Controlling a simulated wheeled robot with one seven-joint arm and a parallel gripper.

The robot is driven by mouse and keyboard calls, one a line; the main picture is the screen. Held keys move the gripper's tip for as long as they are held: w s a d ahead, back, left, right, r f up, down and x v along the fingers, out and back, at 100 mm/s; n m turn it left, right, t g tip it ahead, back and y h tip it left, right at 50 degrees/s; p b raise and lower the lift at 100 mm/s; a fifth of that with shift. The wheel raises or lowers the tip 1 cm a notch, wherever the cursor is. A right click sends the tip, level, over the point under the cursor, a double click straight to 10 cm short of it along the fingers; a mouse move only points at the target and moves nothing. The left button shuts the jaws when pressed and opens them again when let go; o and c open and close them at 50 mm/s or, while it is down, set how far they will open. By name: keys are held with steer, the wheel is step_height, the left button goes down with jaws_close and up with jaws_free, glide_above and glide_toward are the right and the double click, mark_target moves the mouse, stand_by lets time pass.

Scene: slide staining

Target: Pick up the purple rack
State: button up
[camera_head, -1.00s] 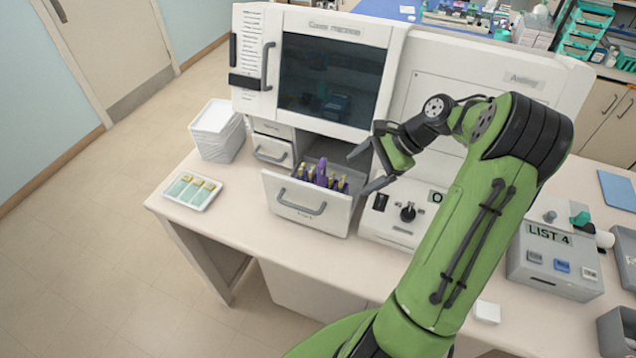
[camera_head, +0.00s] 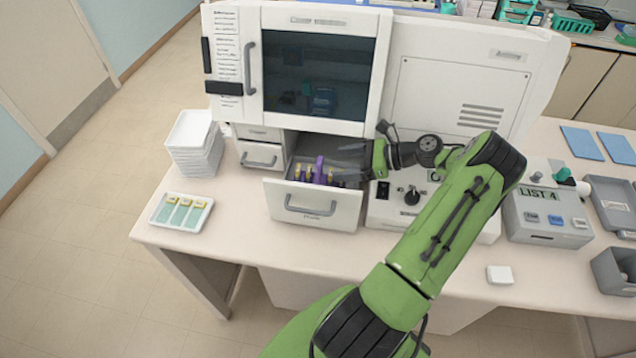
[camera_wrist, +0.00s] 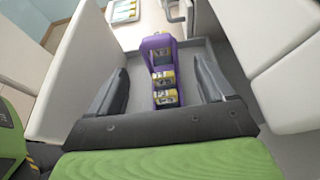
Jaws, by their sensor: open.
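The purple rack (camera_head: 319,168) stands in the open drawer (camera_head: 312,208) of the large white machine. It holds several slides with yellowish ends. In the wrist view the purple rack (camera_wrist: 157,43) lies between and ahead of the two dark fingers of my gripper (camera_wrist: 163,85). The fingers are open, one on each side of the rack's line, and no contact shows. In the head view my gripper (camera_head: 350,163) reaches into the drawer from the right, just beside the rack; its fingertips are partly blurred against the drawer.
The white machine (camera_head: 318,70) rises behind the drawer. A tray of slides (camera_head: 181,212) and a stack of white trays (camera_head: 194,143) are on the left. A grey LIST 4 box (camera_head: 548,218) is on the right. Drawer walls stand close around my gripper.

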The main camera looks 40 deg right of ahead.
mark_target(322, 160)
steer(key=w+a, duration=0.1)
steer(key=w, duration=0.1)
steer(key=w+a, duration=0.2)
steer(key=w+a+f+p, duration=0.1)
steer(key=w+a, duration=0.1)
steer(key=w, duration=0.1)
steer(key=shift+a, duration=0.2)
steer(key=shift+s+d, duration=0.1)
steer(key=shift+s, duration=0.05)
steer(key=shift+c, duration=1.4)
steer(key=c, duration=1.1)
